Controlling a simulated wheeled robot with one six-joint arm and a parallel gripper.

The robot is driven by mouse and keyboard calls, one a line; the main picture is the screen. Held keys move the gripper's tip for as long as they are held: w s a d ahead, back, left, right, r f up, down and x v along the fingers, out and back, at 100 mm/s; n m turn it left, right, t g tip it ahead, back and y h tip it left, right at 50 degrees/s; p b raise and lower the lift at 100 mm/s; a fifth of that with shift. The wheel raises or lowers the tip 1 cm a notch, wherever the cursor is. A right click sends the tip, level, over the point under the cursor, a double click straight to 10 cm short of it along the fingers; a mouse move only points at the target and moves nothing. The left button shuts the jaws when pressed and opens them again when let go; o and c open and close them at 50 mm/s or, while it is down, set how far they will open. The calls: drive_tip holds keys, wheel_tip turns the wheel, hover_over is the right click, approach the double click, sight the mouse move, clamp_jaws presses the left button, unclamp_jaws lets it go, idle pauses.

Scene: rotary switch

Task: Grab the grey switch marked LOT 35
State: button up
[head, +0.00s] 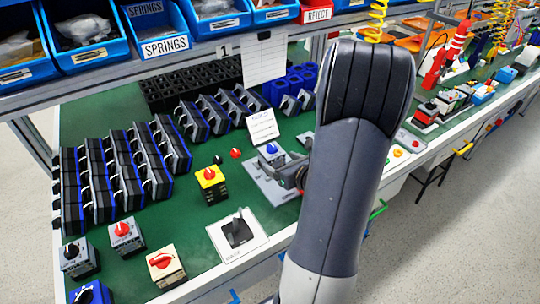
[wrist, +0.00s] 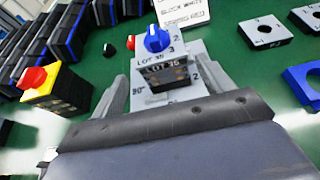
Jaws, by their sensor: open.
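The grey switch marked LOT 35 (wrist: 166,74) is straight ahead in the wrist view, with a blue knob on top and a dark body front. It stands on a pale plate (wrist: 146,98) printed with LOT 35 and numbers. In the head view the switch (head: 271,152) is just left of my arm. My gripper (wrist: 162,82) is open, with one finger on each side of the switch in the picture. I cannot tell whether either finger touches it. In the head view my gripper (head: 291,177) is partly hidden behind my arm.
A yellow switch with a red knob (head: 211,183) stands to the left. Other knob switches (head: 122,237) stand near the front edge, beside a white plate (head: 237,236). Rows of dark parts (head: 120,165) fill the back left. A printed card (head: 262,127) stands behind the switch.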

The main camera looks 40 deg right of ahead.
sight(272, 157)
drive_tip(key=shift+o, duration=0.7)
drive_tip(key=shift+x, duration=1)
drive_tip(key=shift+f+x, duration=0.1)
drive_tip(key=shift+x, duration=1.2)
drive_tip(key=shift+f+x, duration=0.15)
drive_tip(key=shift+x, duration=1.2)
drive_tip(key=shift+s+d, duration=0.1)
drive_tip(key=shift+d, duration=0.05)
drive_tip(key=shift+c, duration=0.4)
